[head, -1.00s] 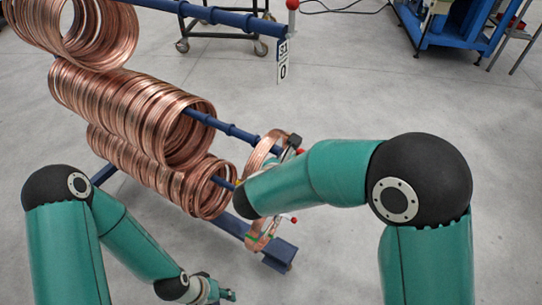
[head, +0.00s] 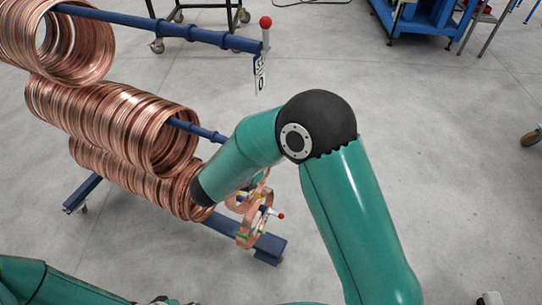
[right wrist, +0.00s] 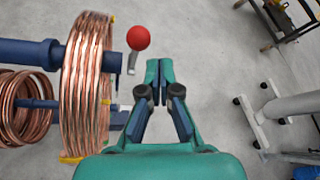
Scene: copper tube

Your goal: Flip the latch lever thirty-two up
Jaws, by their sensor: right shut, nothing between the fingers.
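In the right wrist view, a latch lever with a red ball knob (right wrist: 138,38) and a short grey stem stands at the end of a blue bar (right wrist: 30,52). My right gripper (right wrist: 158,64) is shut and empty just right of the lever, with a small gap visible. A low lever with a red knob (head: 281,216) points right, beside a taped copper coil (head: 245,230). Another red-knobbed lever (head: 265,24) stands upright on the top bar. No number thirty-two is readable. My left gripper is not clearly in view.
Large copper coils (head: 110,115) hang on blue bars at left. A number tag (head: 260,75) hangs from the top bar's end. The blue rack foot (head: 268,249) runs along the floor. Open grey floor lies to the right; a blue machine (head: 430,20) stands behind.

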